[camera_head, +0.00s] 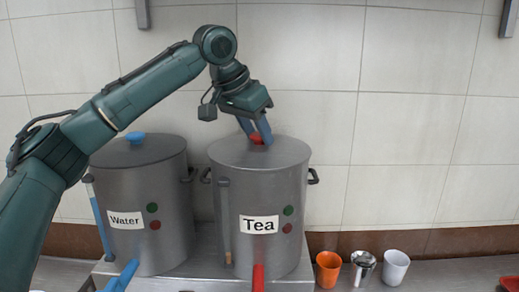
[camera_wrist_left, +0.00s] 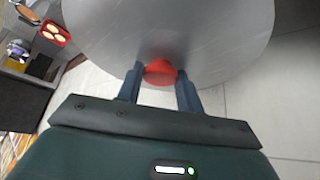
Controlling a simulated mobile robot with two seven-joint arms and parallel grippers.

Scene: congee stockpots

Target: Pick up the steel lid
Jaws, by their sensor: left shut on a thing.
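The steel lid (camera_head: 275,152) with a red knob (camera_head: 257,139) lies on top of the steel pot labelled Tea (camera_head: 262,195); I see no gap between lid and rim. My left gripper (camera_head: 261,132) comes down from above and is shut on the red knob. In the left wrist view the two fingers stand on either side of the knob (camera_wrist_left: 160,72), with the grey lid (camera_wrist_left: 170,25) beyond it. My right gripper is not in view.
A second steel pot labelled Water (camera_head: 141,185), with a blue-knobbed lid (camera_head: 135,138), stands close to the left. An orange cup (camera_head: 328,269), a metal cup (camera_head: 363,268) and a white cup (camera_head: 395,267) stand at the right. The tiled wall is behind.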

